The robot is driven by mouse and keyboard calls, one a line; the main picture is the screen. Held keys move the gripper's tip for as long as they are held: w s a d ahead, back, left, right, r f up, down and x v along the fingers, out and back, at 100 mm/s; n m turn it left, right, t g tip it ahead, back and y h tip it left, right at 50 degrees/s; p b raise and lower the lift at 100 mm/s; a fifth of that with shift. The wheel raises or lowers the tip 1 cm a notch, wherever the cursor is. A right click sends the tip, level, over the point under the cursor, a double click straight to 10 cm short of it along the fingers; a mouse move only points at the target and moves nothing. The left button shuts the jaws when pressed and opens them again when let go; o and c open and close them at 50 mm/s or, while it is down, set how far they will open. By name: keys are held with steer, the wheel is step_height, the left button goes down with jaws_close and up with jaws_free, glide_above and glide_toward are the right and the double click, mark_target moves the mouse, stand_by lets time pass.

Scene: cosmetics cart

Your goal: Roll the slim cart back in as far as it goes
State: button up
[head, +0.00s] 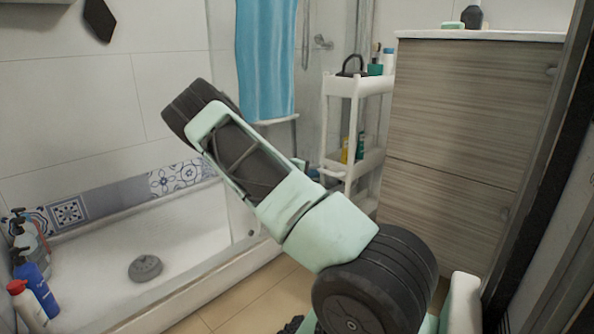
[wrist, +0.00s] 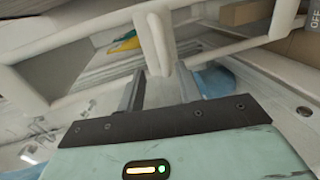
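The slim white cart (head: 343,86) stands upright between the shower and the wood-grain cabinet, and its front end shows. Its top tray holds a dark-handled item and a green container; bottles stand on a lower shelf. In the wrist view the cart's white frame (wrist: 95,25) is close and tilted, with a white upright piece (wrist: 156,42) at my fingertips. My gripper (wrist: 160,80) is open, with a finger on either side of that piece's lower end. I cannot tell whether they touch. In the head view my arm hides most of the gripper near the cart's lower shelf.
The wood-grain cabinet (head: 470,130) stands right of the cart. The shower tray (head: 190,240) with its raised edge lies to the left, with several bottles at its near left corner. A blue towel (head: 265,60) hangs behind. Tiled floor (head: 265,295) shows below my arm.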

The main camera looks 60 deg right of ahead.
steer(key=p+v, duration=0.3)
steer(key=v, duration=0.5)
steer(key=shift+a, duration=0.4)
steer(key=shift+r, duration=0.1)
